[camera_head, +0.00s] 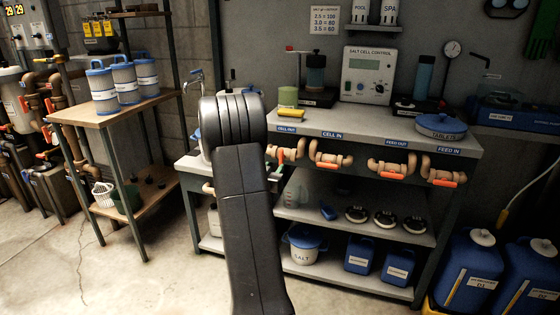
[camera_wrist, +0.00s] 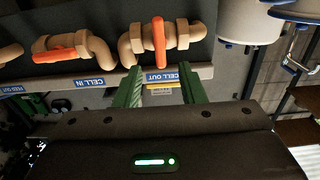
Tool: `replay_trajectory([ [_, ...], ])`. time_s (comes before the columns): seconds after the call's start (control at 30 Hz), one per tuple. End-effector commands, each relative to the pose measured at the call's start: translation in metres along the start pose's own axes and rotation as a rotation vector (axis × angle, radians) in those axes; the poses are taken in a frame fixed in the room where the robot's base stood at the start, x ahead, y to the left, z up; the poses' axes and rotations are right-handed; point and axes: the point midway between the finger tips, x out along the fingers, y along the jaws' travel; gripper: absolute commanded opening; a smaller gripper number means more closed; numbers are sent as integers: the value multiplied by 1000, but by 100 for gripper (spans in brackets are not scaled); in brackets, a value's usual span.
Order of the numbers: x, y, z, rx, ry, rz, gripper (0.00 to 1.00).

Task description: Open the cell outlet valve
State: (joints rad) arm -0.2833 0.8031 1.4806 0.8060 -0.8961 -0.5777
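The cell outlet valve (camera_wrist: 183,37) is a tan pipe fitting above the "CELL OUT" label (camera_wrist: 161,77) in the wrist view, which is upside down. Its orange handle (camera_wrist: 158,42) stands across the pipe. In the head view the valve (camera_head: 291,155) is under the bench's front edge, partly hidden by my arm. My gripper (camera_wrist: 161,82) has two green fingers, spread apart with nothing between them. The fingertips are near the label, apart from the handle. In the head view the gripper is mostly hidden behind my arm.
The "CELL IN" valve (camera_wrist: 62,48) is beside it, its orange handle lying along the pipe. Two feed valves (camera_head: 389,170) (camera_head: 444,178) are farther right in the head view. The bench top (camera_head: 345,118) overhangs them. A lower shelf (camera_head: 350,228) holds several black discs. A wooden table (camera_head: 120,110) stands left.

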Motion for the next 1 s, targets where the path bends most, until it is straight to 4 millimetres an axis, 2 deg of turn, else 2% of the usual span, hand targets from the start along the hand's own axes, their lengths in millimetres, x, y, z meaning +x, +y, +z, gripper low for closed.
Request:
replay_trajectory([
  [0.1, 27, 1, 1, 2, 2, 2, 36],
  [0.33, 63, 0, 1, 1, 0, 1, 36],
  [0.5, 75, 0, 0, 1, 1, 0, 36],
  [0.8, 76, 0, 0, 0, 0, -1, 36],
  [0.83, 76, 0, 0, 0, 0, -1, 34],
  [1.0, 76, 0, 0, 0, 0, -1, 1],
])
